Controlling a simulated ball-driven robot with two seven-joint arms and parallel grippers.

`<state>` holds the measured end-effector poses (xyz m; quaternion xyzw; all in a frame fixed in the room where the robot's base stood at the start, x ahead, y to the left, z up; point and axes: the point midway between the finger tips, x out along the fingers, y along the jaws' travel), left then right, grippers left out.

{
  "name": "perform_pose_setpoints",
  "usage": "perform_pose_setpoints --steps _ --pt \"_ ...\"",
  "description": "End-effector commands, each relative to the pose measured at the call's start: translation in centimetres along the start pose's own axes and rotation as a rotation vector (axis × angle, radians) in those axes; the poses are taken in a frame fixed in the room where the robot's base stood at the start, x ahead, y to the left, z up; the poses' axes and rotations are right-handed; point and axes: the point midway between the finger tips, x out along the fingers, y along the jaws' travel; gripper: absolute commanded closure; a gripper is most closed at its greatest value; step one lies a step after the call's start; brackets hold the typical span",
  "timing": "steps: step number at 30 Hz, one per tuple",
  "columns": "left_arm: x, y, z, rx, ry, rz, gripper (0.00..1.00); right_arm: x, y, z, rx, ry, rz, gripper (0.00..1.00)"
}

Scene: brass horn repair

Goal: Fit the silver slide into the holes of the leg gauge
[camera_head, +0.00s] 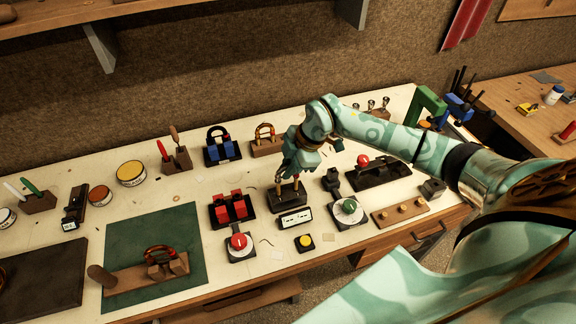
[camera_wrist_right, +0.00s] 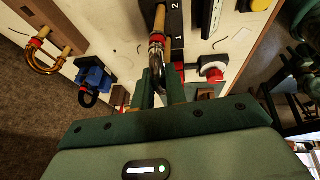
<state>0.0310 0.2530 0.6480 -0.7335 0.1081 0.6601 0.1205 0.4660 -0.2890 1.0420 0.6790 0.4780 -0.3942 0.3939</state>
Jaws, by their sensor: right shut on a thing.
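My right gripper (camera_head: 290,172) points down over the black leg gauge (camera_head: 287,199) in the middle of the bench. It is shut on the silver slide, whose bow (camera_wrist_right: 156,72) sits between the fingers in the right wrist view. The slide has a red band and brass-coloured legs (camera_wrist_right: 160,20) that run toward the gauge (camera_wrist_right: 175,25), marked 1 and 2. In the head view the legs reach down to the gauge top. I cannot tell whether their ends are inside the holes. My left gripper is not in view.
A white display panel (camera_head: 295,218) lies in front of the gauge. A red-padded cradle (camera_head: 232,208) is left, a green-knob device (camera_head: 349,208) right. A blue cradle (camera_head: 221,151) and a wooden stand (camera_head: 265,147) are behind. A yellow button (camera_head: 304,242) is in front.

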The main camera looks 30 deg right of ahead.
Motion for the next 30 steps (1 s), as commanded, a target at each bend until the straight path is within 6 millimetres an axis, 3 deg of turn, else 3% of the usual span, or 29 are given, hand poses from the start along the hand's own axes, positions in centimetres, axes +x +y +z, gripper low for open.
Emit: perform_pose_setpoints --steps 30 --pt "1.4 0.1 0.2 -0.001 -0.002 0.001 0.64 2.4 -0.4 1.0 0.0 0.0 0.0 1.0"
